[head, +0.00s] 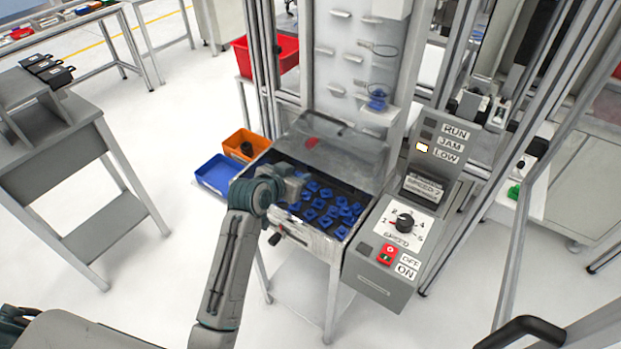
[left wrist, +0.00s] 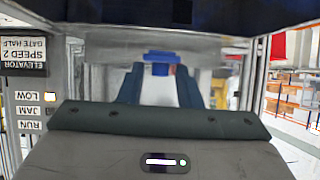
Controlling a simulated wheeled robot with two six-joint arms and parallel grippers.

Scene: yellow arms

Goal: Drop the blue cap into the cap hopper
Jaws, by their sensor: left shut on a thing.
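The cap hopper (head: 306,236) is a metal bin in the middle of the head view, with several blue caps lying on its dark floor. A clear lid (head: 350,160) is tilted up at its back. My left gripper (head: 296,187) is over the hopper's left part, above the caps. In the left wrist view, my left gripper (left wrist: 160,88) is shut on a blue cap (left wrist: 158,57), which shows at its fingertips. The held cap is hidden by the gripper in the head view. My right gripper is not in view.
A blue bin (head: 216,174) and an orange bin (head: 258,141) stand left of the hopper. A control panel (head: 383,262) with a speed dial and buttons stands to its right. The LOW lamp (head: 421,147) is lit. An elevator column (head: 350,50) rises behind.

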